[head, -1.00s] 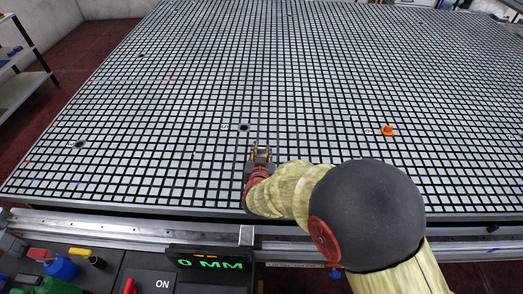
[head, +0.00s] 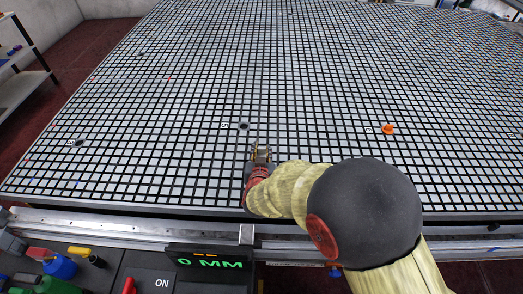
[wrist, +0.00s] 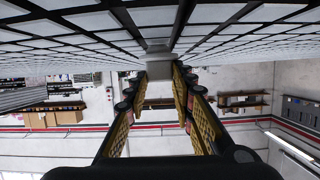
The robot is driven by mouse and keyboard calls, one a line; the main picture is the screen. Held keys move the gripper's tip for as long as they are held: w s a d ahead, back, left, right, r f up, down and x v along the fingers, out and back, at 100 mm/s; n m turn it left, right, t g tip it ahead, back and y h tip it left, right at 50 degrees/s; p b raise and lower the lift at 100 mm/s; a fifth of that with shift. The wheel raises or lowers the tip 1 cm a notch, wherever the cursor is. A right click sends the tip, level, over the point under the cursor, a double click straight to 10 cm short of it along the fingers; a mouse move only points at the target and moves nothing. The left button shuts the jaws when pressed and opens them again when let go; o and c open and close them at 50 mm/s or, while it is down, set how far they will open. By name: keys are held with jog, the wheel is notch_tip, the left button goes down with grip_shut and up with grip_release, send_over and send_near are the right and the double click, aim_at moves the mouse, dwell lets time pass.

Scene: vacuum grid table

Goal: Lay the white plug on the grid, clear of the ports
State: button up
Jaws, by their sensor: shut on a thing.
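The white plug (wrist: 159,66) shows in the wrist view as a pale grey-white block between my fingertips, close against the grid. I cannot tell whether it touches the surface. My gripper (head: 261,153) is shut on it, low over the near part of the grid table (head: 180,165). The gripper's yellow-padded fingers also show in the wrist view (wrist: 160,85). In the head view the plug is too small and too hidden by the fingers to make out. A dark open port (head: 244,126) lies just beyond my gripper, slightly left and apart from it.
An orange plug (head: 388,129) stands at a port to the right. Other dark ports lie at the left (head: 79,143) and far left (head: 141,54). The grid around my gripper is otherwise clear. A metal rail (head: 120,226) and a panel reading 0 MM (head: 210,264) line the near edge.

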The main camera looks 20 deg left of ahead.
jog(key=shift+f, duration=0.25)
jog(key=o, duration=1.1)
jog(key=v, duration=1.2)
jog(key=d+r+g+y, duration=0.1)
jog(key=d+r+g, duration=0.3)
jog(key=d+r, duration=0.75)
jog(key=s+d+r+m+g+h, duration=0.1)
jog(key=s+d, duration=0.5)
jog(key=d, duration=0.1)
jog(key=s+d+r+g+h, duration=0.1)
jog(key=s+d+h, duration=0.1)
jog(key=s+d, duration=0.4)
jog(key=s+d+r+m+g+h, duration=0.1)
jog(key=s+d+r+g, duration=0.1)
jog(key=s+d, duration=0.4)
jog(key=shift+d+m, duration=0.3)
jog(key=shift+d, duration=1.35)
